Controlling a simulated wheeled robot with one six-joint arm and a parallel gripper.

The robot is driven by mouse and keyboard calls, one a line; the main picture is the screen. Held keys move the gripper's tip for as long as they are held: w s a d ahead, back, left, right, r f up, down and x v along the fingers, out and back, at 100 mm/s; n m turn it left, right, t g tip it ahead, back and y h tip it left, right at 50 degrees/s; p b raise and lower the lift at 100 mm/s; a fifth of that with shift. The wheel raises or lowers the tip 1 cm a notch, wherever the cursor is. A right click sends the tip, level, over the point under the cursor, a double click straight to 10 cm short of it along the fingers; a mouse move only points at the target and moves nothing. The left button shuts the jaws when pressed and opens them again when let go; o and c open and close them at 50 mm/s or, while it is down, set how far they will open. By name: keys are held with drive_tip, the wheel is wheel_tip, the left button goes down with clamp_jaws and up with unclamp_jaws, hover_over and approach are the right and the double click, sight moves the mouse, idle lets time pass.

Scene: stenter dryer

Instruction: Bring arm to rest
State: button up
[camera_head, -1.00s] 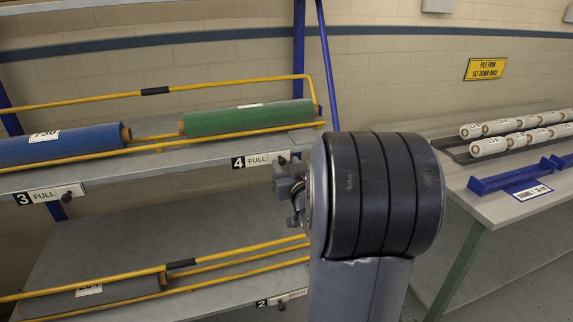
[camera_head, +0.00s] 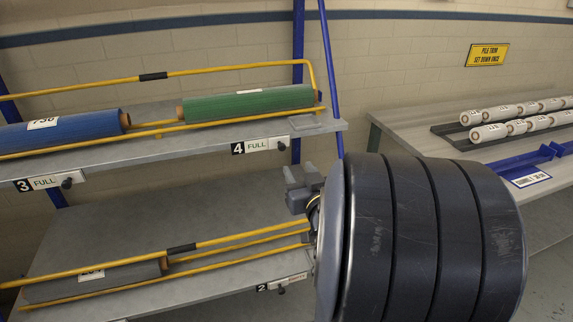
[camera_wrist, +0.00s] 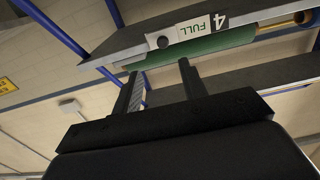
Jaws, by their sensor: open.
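My gripper (camera_wrist: 157,88) shows in the wrist view as two dark fingers standing apart with nothing between them. Behind the fingers are the green roll (camera_wrist: 200,47) and the upside-down "4 FULL" label (camera_wrist: 200,28). In the head view, a small grey part at my arm's end (camera_head: 303,187) shows left of my large dark arm joint, in front of the rack's lower shelf. The joint fills the lower right and hides most of my arm.
A rack at left holds a blue roll (camera_head: 62,131) and a green roll (camera_head: 248,104) above, and a grey roll (camera_head: 95,280) below, between yellow rails (camera_head: 230,72). At right, a table (camera_head: 400,120) bears several white rolls (camera_head: 490,132) and a blue holder (camera_head: 515,162).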

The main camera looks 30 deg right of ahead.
sight(282, 148)
drive_tip(key=x, duration=1)
drive_tip(key=shift+w, duration=0.5)
drive_tip(key=shift+a, duration=0.4)
drive_tip(key=shift+d, duration=0.1)
